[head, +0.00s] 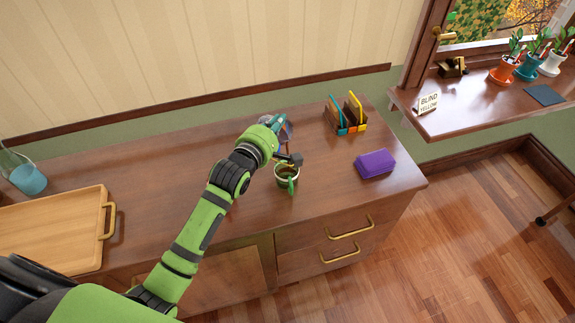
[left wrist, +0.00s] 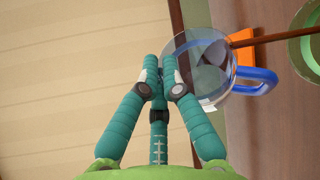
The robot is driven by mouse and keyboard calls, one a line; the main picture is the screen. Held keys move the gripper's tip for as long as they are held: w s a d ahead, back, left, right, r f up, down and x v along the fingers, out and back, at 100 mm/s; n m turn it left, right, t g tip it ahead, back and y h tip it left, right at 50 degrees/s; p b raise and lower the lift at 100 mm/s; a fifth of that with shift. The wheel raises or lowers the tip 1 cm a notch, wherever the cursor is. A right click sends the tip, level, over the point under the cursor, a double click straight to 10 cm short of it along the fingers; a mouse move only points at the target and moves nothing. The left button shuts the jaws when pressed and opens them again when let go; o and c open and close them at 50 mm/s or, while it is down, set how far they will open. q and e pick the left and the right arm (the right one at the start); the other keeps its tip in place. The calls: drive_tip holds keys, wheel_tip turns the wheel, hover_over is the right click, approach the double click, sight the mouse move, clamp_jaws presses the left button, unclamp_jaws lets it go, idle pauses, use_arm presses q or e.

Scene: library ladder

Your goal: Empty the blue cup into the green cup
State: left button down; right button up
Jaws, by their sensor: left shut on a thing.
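The green cup (head: 287,178) stands upright on the wooden cabinet top, its handle toward the front. Part of its rim shows at the right edge of the left wrist view (left wrist: 296,48). My left gripper (head: 277,122) is above and behind it, shut on the blue cup. In the left wrist view, the gripper's teal fingers (left wrist: 161,72) close at the side of the blue cup (left wrist: 210,62), which looks see-through with a blue handle. A thin brown streak, like liquid, runs from it toward the green cup. In the head view the gripper largely hides the blue cup.
A purple box (head: 375,163) lies right of the green cup. An organiser with coloured dividers (head: 346,115) stands behind. A wooden tray (head: 55,228) and a glass vessel with blue contents (head: 27,178) are at left. The top between tray and arm is clear.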

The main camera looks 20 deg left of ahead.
use_arm(q)
drive_tip(key=shift+a, duration=0.25)
drive_tip(key=shift+d+f+b, duration=0.1)
drive_tip(key=shift+d+b, duration=0.25)
drive_tip(key=shift+b, duration=0.1)
drive_tip(key=shift+a+f+t, duration=0.15)
drive_tip(key=shift+a+t, duration=0.15)
drive_tip(key=shift+s+d+m+b, duration=0.15)
drive_tip(key=shift+d+m+b, duration=0.15)
drive_tip(key=shift+d+b, duration=0.15)
drive_tip(key=shift+a+f, duration=0.1)
drive_tip(key=shift+a, duration=0.25)
drive_tip(key=shift+d+b, duration=0.25)
drive_tip(key=shift+b, duration=0.1)
drive_tip(key=shift+d, duration=0.15)
drive_tip(key=shift+s+m, duration=0.1)
drive_tip(key=shift+m, duration=0.2)
